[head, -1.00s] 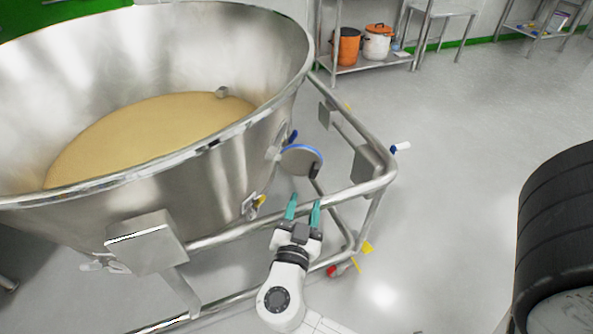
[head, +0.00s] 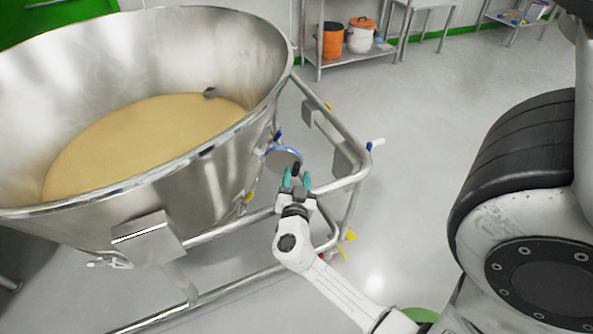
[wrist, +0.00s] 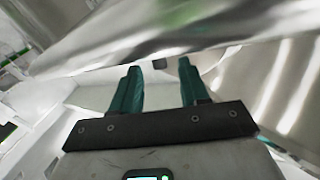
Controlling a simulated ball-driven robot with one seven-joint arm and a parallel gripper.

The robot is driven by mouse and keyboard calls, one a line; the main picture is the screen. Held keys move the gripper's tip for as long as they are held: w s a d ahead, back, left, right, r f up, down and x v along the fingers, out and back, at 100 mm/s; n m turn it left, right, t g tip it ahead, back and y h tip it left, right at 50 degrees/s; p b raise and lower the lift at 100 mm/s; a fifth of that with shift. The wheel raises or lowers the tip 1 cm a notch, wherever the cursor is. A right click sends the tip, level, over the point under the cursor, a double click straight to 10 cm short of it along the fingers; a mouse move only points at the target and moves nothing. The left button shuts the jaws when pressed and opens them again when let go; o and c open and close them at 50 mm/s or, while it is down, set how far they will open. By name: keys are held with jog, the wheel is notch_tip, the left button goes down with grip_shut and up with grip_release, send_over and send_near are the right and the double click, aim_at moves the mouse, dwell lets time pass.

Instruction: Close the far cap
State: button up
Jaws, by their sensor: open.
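The cap (head: 284,160) is a grey disc with a blue rim. It stands swung out from the side of the steel vessel (head: 225,160), at the vessel's right. A black piece (head: 296,169) shows at its lower edge. My gripper (head: 297,178) has teal fingers, spread and empty, just below the cap and beside the black piece. I cannot tell whether they touch it. In the wrist view my gripper (wrist: 160,75) points at a blurred shiny metal surface (wrist: 190,30); the cap cannot be made out clearly there.
The vessel holds beige powder (head: 140,140). A tubular steel frame (head: 350,178) runs around it, close beneath my gripper. A yellow catch (head: 248,199) sits on the vessel's side. A shelf with an orange pot (head: 333,40) stands at the back. The floor to the right is clear.

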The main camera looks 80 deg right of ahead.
jog(key=shift+x, duration=1)
grip_shut()
